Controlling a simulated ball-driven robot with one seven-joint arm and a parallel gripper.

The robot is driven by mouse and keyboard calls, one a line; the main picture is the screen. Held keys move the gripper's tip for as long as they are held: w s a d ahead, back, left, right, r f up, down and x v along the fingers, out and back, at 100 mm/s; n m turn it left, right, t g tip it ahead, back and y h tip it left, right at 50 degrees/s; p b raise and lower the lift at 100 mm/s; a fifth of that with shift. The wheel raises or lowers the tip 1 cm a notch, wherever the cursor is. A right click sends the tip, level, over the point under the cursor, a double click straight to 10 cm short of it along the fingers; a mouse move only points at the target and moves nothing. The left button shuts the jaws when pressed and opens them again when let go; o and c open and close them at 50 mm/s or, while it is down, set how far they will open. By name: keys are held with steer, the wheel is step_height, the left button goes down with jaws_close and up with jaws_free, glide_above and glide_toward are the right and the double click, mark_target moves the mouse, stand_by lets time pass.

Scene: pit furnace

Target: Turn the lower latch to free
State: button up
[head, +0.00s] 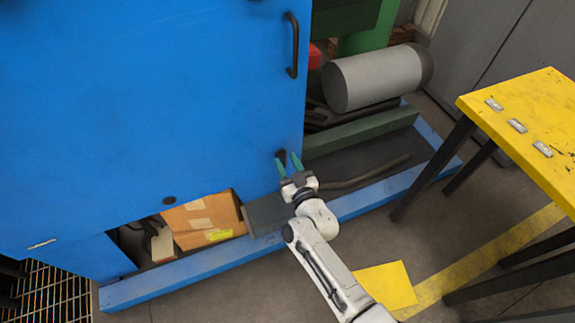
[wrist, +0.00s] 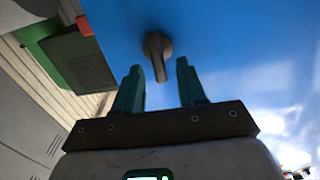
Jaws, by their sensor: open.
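A small dark latch (head: 281,154) sits on the blue door (head: 150,95), near its lower right corner. In the wrist view the latch (wrist: 156,52) is a dark knob with a short tapered lever pointing down in the picture, tilted slightly right. My gripper (head: 287,160) is open, with its two green fingers close to the latch and partly hiding it in the head view. In the wrist view my gripper (wrist: 160,68) is empty, and the lever's tip shows between the fingertips. I cannot tell whether either finger touches it.
A grey cylinder (head: 372,78) lies to the right. A yellow table (head: 530,120) stands at the right. A cardboard box (head: 203,222) lies under the door.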

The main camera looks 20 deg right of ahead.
jaws_close()
stand_by(0.4)
steer(key=shift+m, duration=0.3)
steer(key=m+b, duration=0.1)
steer(key=m, duration=0.1)
steer(key=m+b, duration=0.1)
steer(key=m, duration=0.2)
steer(key=d+m+b, duration=0.1)
steer(key=m, duration=0.2)
steer(key=shift+f, duration=0.25)
steer(key=m, duration=0.1)
steer(key=m+b, duration=0.1)
steer(key=m, duration=0.2)
steer(key=shift+d+f+m, duration=0.2)
steer(key=shift+f+m, duration=0.05)
steer(key=shift+m, duration=0.15)
steer(key=shift+d+f+m+b, duration=0.15)
steer(key=shift+m+b, duration=0.2)
steer(key=shift+m, duration=0.8)
steer(key=shift+a+f+m+b, duration=0.1)
steer(key=shift+m+b, duration=0.2)
steer(key=shift+m, duration=0.85)
